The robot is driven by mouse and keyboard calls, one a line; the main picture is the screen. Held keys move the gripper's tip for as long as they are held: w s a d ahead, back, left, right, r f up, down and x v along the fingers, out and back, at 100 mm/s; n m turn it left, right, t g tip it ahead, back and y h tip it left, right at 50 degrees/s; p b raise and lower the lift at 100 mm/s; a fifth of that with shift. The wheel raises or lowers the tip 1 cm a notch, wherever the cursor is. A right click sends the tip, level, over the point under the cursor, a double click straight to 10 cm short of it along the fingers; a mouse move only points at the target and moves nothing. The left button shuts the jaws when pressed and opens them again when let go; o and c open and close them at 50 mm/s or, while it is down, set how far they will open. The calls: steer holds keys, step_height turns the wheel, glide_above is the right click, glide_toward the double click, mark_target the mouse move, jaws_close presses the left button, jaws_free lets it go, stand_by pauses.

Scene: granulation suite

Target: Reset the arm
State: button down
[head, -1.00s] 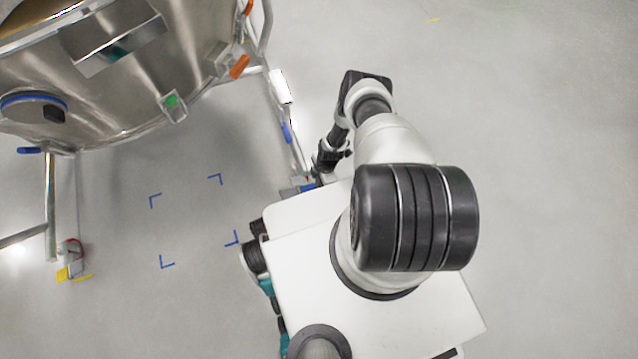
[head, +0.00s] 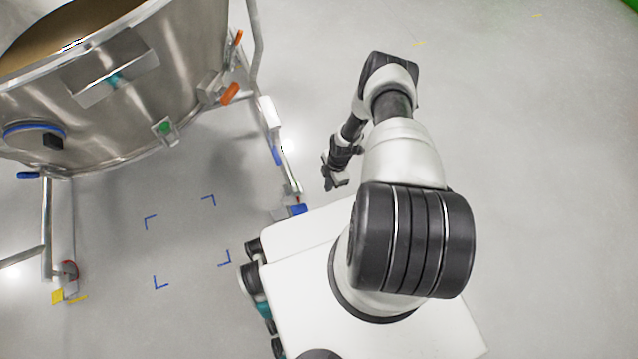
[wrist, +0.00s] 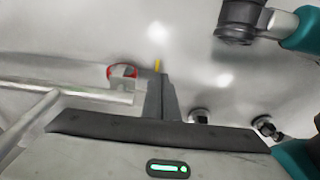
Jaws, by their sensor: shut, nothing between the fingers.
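My arm reaches forward from my white base in the head view and folds down at its far end. My gripper (head: 328,180) hangs low beside the right-hand leg of the steel vessel's frame, with a small gap between them in the picture. In the wrist view my gripper's fingers (wrist: 160,97) are together and stand up as one dark block above the gripper body. Nothing is held. The fingertips are small in the head view and partly blurred.
A large steel vessel (head: 175,75) on tubular legs stands at the upper left, with orange handles (head: 230,93) on its side. Blue corner marks (head: 152,222) lie on the floor below it. The floor to the right of my arm is clear.

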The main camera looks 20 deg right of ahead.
steer(key=shift+d+r, duration=0.1)
steer(key=shift+r, duration=0.05)
